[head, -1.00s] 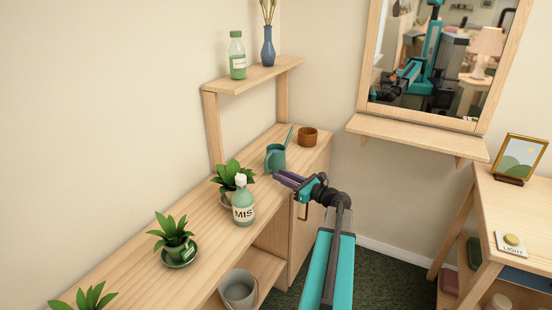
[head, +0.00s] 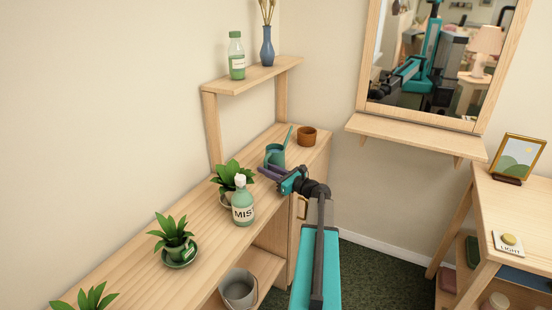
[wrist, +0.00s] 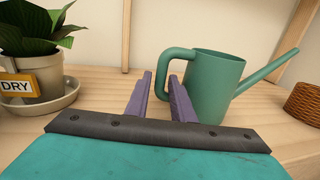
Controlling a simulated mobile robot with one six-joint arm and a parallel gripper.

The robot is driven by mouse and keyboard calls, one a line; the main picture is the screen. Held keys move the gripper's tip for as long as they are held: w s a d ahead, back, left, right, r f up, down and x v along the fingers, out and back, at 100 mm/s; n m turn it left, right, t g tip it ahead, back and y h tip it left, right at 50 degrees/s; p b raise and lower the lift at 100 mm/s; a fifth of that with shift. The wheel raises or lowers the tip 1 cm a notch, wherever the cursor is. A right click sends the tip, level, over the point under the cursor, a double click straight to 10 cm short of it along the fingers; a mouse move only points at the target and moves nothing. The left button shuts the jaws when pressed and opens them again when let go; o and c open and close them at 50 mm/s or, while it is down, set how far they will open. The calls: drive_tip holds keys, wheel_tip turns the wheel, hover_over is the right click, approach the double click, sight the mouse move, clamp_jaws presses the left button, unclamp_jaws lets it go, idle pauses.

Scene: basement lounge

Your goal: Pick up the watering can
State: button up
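The green watering can (head: 275,154) stands upright on the wooden counter, near its far end. In the wrist view the can (wrist: 217,84) is right of centre, its loop handle facing left and its spout pointing up to the right. My gripper (head: 263,172) is just in front of the can in the head view. In the wrist view its two purple fingers (wrist: 160,76) are apart and empty. The handle's left side shows in the gap between the fingertips, slightly beyond them. I cannot tell whether the right finger touches the can.
A potted plant with a DRY tag (wrist: 30,84) stands left of the fingers. A mist bottle (head: 243,205) and another plant (head: 174,240) are nearer on the counter (head: 208,222). A raised shelf (head: 250,78) is above.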

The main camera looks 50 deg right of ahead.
drive_tip(key=shift+w+a+r+p, duration=0.1)
drive_tip(key=shift+w+p, duration=0.45)
drive_tip(key=shift+w, duration=2)
clamp_jaws()
